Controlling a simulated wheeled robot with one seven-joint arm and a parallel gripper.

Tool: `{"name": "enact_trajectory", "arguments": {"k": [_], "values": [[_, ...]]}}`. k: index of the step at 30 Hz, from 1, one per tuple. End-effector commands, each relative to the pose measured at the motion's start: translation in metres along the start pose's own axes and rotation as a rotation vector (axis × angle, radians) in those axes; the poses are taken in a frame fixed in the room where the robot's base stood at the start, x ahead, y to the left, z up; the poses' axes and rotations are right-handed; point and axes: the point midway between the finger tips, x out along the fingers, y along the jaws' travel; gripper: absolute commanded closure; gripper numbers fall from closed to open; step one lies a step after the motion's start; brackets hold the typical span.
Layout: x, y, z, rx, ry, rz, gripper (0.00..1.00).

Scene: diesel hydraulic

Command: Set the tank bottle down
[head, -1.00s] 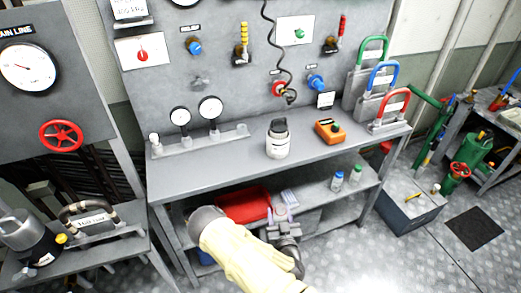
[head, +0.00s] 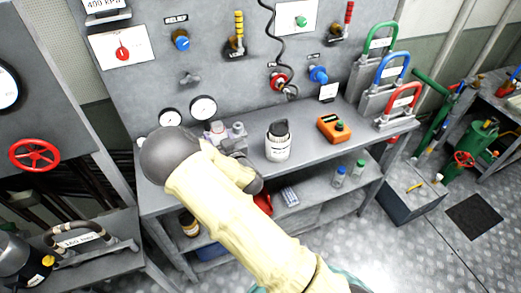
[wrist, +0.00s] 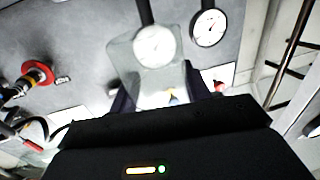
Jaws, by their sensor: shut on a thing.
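The tank bottle (wrist: 148,78) is a clear, see-through container between the dark fingers of my gripper (wrist: 158,92) in the wrist view. A gauge shows through it. In the head view my gripper (head: 231,138) is at the left part of the bench top, in front of the panel. A small pale part of the bottle (head: 216,130) shows beside it, and my arm hides much of the rest. I cannot tell whether the bottle touches the bench top (head: 310,158).
A white canister with a black cap (head: 279,143) and an orange device (head: 333,129) stand on the bench to the right. Two gauges (head: 203,108) are close behind my gripper. Two small bottles (head: 339,176) stand on the shelf below.

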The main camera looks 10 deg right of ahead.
Motion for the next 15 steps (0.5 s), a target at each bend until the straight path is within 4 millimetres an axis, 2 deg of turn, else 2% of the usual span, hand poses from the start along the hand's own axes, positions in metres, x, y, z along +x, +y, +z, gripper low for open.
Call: {"name": "enact_trajectory", "arguments": {"k": [8,15], "values": [[0.0,-0.002,0.002,0.0,0.0,-0.003,0.76],[0.0,-0.002,0.029,-0.002,-0.004,-0.003,0.76]]}}
